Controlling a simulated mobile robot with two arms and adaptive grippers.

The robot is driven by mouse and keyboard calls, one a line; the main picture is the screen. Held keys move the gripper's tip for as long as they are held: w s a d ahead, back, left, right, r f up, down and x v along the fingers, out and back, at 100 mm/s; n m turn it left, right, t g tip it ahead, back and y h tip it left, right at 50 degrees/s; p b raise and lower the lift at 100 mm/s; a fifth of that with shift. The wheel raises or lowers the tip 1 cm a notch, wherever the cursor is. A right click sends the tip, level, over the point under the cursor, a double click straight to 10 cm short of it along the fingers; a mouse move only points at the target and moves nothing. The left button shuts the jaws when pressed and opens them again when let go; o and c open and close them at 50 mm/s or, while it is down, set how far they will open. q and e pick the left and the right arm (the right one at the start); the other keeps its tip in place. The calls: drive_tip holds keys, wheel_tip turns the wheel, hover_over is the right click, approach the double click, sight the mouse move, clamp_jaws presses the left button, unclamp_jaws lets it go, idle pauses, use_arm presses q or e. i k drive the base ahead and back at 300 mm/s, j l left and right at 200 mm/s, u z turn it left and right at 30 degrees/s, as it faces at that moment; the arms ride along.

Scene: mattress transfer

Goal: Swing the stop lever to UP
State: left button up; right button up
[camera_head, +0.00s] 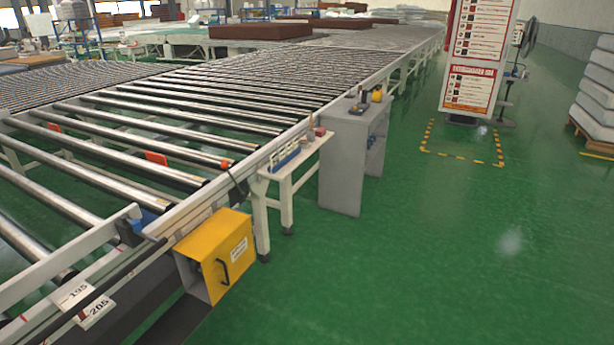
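A thin dark lever with a red-orange knob (225,164) stands at the near side rail of the roller conveyor, just above the yellow box (222,250). It is the likely stop lever. Its knob end points up and slightly left, and its lower end is hard to make out near the rail. No UP marking is readable. Orange-red tabs (156,158) show between the rollers farther left. Neither of my grippers is in view.
The roller conveyor (180,112) fills the left and runs back. A small white side table (298,160) and a grey cabinet (345,160) stand along its right side. A sign board (472,60) stands farther back.

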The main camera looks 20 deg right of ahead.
sight(224, 165)
drive_tip(key=z, duration=0.25)
drive_tip(key=i+l, duration=0.1)
drive_tip(key=i, duration=0.35)
drive_tip(key=i+l, duration=0.1)
drive_tip(key=i, duration=0.4)
drive_tip(key=z, duration=0.05)
